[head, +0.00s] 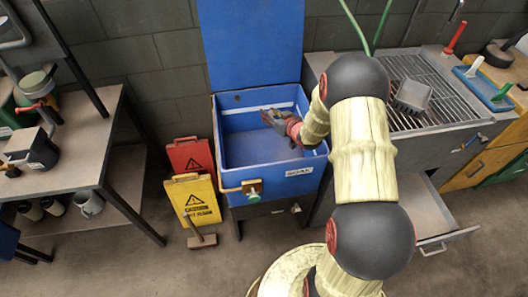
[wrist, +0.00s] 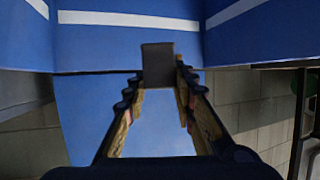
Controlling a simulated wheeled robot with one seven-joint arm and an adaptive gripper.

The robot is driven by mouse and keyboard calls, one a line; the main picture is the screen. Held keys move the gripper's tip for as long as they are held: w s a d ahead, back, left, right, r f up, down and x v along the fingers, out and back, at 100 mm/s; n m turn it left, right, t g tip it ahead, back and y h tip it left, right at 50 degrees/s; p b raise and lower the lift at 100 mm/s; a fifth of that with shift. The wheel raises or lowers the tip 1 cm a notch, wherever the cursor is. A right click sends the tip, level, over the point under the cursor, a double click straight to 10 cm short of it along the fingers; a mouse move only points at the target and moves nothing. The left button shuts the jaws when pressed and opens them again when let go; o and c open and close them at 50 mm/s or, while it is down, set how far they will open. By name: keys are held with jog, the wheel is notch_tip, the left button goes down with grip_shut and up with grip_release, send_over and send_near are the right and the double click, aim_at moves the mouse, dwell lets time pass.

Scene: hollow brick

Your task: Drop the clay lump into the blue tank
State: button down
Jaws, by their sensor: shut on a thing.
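The blue tank (head: 282,184) stands against the wall with its blue lid (head: 252,45) raised. My gripper (head: 268,117) is over the tank's opening, inside its rim outline, tilted toward the far left. In the wrist view, my gripper (wrist: 158,80) is shut on a small dark grey block-like lump (wrist: 157,62), which I take to be the clay lump. It sits between the fingertips, with blue tank surfaces behind and below it. In the head view the lump is too small to make out clearly.
A red sign (head: 190,154) and a yellow caution sign (head: 194,199) stand left of the tank. A sink unit with a grate (head: 425,95) and an open drawer (head: 425,210) is at the right. A workbench (head: 80,135) is at the left.

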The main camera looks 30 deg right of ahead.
jog(key=shift+r, duration=0.1)
jog(key=c, duration=1.4)
grip_release()
jog(key=shift+s, duration=0.15)
jog(key=v, duration=1.1)
jog(key=shift+s+r, duration=0.1)
jog(key=shift+s, duration=0.25)
